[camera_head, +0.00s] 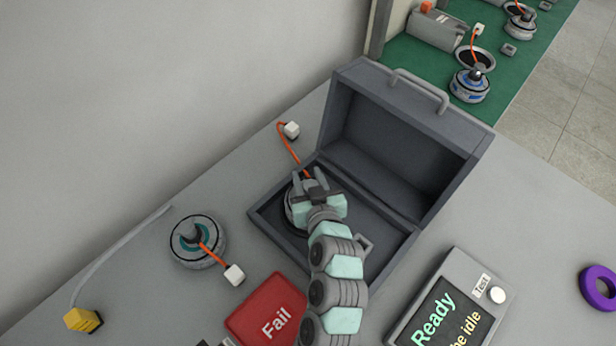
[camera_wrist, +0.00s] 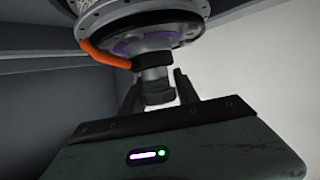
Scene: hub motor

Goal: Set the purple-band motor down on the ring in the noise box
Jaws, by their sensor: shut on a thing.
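The purple-band motor (camera_head: 293,209) is inside the open grey noise box (camera_head: 264,221), at the left part of its base, mostly hidden by my gripper (camera_head: 311,184). In the wrist view the motor (camera_wrist: 150,22) shows a purple band, a silver hub and an orange cable. My gripper (camera_wrist: 158,92) is shut on its shaft, with a dark finger on each side. The cable runs over the box's left wall to a white plug (camera_head: 291,130) outside. The ring in the box is hidden, and I cannot tell whether the motor touches it.
The box lid (camera_head: 400,140) stands open at the back. A teal-band motor (camera_head: 197,242) lies left of the box. In front are a red Fail tray (camera_head: 262,306) and a tester reading Ready (camera_head: 450,305). A purple ring (camera_head: 600,291) lies far right. A green bench (camera_head: 525,65) is behind.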

